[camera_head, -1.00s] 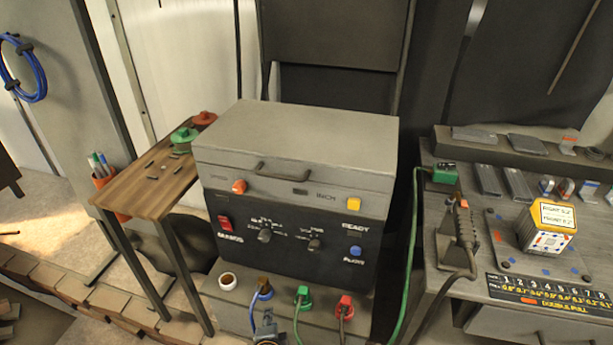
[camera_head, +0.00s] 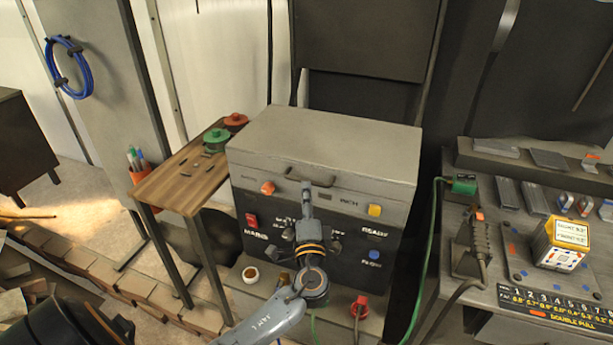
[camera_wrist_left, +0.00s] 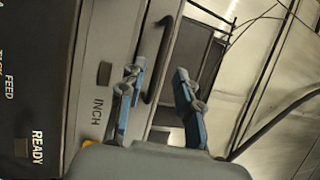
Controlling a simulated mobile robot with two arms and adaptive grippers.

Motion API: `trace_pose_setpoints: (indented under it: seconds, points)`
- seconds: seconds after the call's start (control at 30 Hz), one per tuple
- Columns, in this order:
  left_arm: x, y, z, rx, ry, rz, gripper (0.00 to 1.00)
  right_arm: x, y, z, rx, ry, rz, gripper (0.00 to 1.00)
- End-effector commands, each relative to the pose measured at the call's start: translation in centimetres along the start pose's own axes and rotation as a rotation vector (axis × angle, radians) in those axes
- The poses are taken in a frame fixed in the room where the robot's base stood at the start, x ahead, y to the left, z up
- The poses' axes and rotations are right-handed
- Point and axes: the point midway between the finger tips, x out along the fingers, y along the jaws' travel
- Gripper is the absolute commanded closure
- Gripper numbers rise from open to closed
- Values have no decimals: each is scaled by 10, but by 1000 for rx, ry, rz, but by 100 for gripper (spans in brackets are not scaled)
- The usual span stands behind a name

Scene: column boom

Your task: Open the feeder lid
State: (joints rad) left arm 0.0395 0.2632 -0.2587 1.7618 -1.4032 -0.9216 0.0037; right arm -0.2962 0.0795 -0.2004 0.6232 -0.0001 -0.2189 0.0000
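The feeder is a grey box with a black control panel (camera_head: 345,228), and its grey lid (camera_head: 330,140) is shut. A dark bar handle (camera_head: 312,177) runs across the front of the lid. It also shows in the left wrist view as a dark bar (camera_wrist_left: 165,55). My left gripper (camera_head: 307,187) is in front of the panel, its tips just below the handle, and hides part of the knobs. In the left wrist view my left gripper (camera_wrist_left: 157,78) has its two blue-grey fingers apart, the handle just beyond and between them. No contact shows. My right gripper is not in view.
A wooden side table (camera_head: 170,185) with a green spool (camera_head: 216,139) and a red spool (camera_head: 235,121) stands at the left. A grey workbench (camera_head: 500,240) with several tools stands at the right. A green cable (camera_head: 428,265) hangs between feeder and bench.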

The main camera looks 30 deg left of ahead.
Motion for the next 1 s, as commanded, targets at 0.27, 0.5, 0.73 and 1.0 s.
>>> trace_pose_setpoints:
  seconds: [0.27,0.5,0.73,1.0]
  points:
    - [45,-1,0,1,-1,0,66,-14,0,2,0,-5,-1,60]
    - [55,1,0,-1,0,1,66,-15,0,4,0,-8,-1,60]
    - [54,1,0,-1,0,2,72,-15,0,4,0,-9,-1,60]
    - [54,1,0,-1,0,2,100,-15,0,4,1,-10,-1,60]
